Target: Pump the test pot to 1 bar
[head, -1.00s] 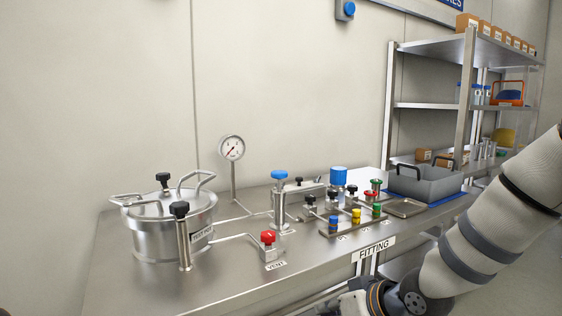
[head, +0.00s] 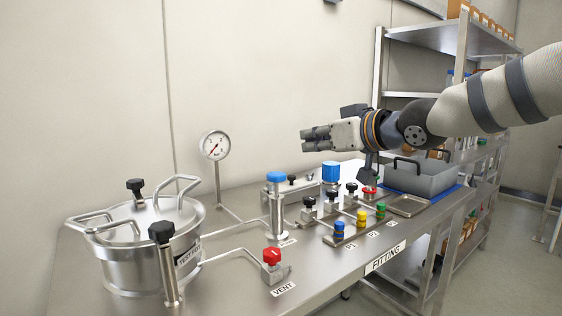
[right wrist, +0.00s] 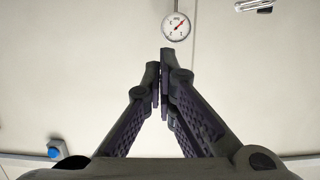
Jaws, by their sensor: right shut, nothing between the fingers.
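The steel test pot (head: 150,252) stands at the left end of the bench, its lid on with black clamp knobs. A pipe joins it to the round pressure gauge (head: 215,146) on a stem behind; its needle is too small to read for certain. The pump (head: 277,212) with a blue cap stands upright right of the gauge. The red-handled vent valve (head: 272,257) sits in front of the pump, by the VENT label. My right gripper (head: 303,140) is shut and empty, above and behind the pump, pointing left. In the right wrist view the gauge (right wrist: 176,27) shows beyond the fingertips (right wrist: 160,82).
Several valves with black knobs and blue, yellow and green fittings (head: 361,216) stand right of the pump. A shelf rack (head: 376,100) stands behind the bench's right end.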

